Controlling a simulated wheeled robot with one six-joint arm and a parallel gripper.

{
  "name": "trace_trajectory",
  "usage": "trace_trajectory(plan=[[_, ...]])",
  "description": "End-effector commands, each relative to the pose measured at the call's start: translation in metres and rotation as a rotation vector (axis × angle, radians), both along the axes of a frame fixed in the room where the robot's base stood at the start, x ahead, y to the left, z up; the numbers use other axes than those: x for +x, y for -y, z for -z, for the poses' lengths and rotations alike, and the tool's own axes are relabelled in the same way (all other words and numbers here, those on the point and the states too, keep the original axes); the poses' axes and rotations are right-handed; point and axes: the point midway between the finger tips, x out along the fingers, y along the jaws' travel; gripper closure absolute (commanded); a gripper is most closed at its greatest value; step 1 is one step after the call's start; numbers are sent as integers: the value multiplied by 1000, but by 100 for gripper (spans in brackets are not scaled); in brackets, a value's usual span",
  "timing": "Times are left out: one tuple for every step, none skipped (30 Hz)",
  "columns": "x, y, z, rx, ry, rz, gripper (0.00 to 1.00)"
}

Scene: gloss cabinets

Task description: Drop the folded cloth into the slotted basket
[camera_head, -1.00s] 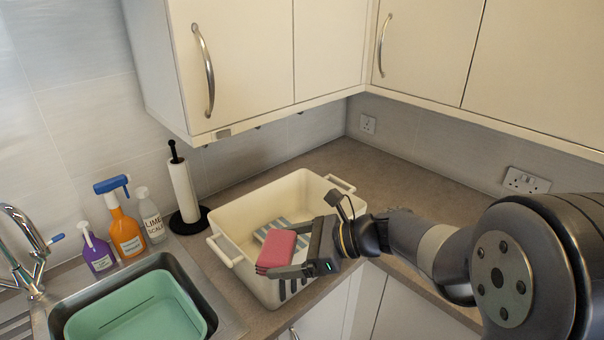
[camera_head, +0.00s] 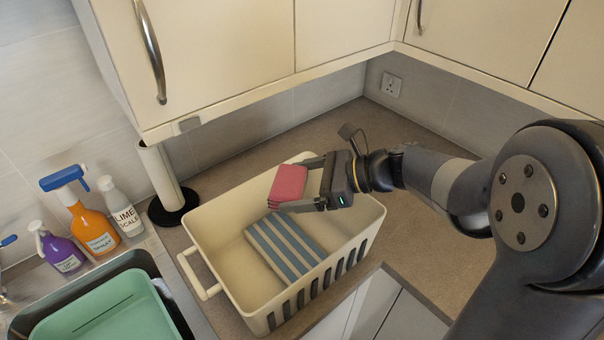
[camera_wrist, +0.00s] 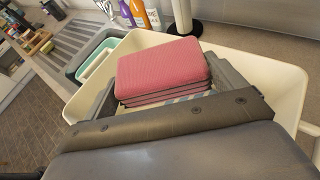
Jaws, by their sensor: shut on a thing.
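A pink folded cloth (camera_head: 287,184) is held between the fingers of my gripper (camera_head: 312,184). It also shows in the wrist view (camera_wrist: 163,72), stacked in several layers and filling the space between the fingers. The cloth is over the cream slotted basket (camera_head: 240,307), near its far right side, and does not appear to rest on anything. The basket stands on the counter, with dark slots along its front side. Inside it lies a blue-and-white striped cloth (camera_head: 284,246), flat on the bottom. In the wrist view my fingers hide part of the basket's inside.
A green basin (camera_head: 100,312) sits in the sink at the lower left. Purple, orange and white bottles (camera_head: 90,228) stand behind the sink. A paper towel holder (camera_head: 166,182) stands left of the basket. Wall cabinets (camera_head: 225,50) overhang the counter.

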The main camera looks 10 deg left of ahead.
Motion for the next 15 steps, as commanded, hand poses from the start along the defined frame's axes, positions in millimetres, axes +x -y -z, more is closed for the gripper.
trace_trajectory(plan=[[0, 0, 6, 0, -1, 0, 32], [0, 0, 9, 0, -1, 0, 32], [0, 0, 13, 0, -1, 0, 32], [0, 0, 16, 0, -1, 0, 32], [0, 0, 19, 0, -1, 0, 32], [0, 0, 24, 0, -1, 0, 32], [0, 0, 27, 0, -1, 0, 32], [0, 0, 31, 0, -1, 0, 32], [0, 0, 36, 0, -1, 0, 32], [0, 0, 39, 0, -1, 0, 32], [0, 0, 42, 0, -1, 0, 32], [0, 0, 46, 0, -1, 0, 32], [0, 0, 49, 0, -1, 0, 32], [0, 0, 51, 0, -1, 0, 32], [0, 0, 54, 0, -1, 0, 32]])
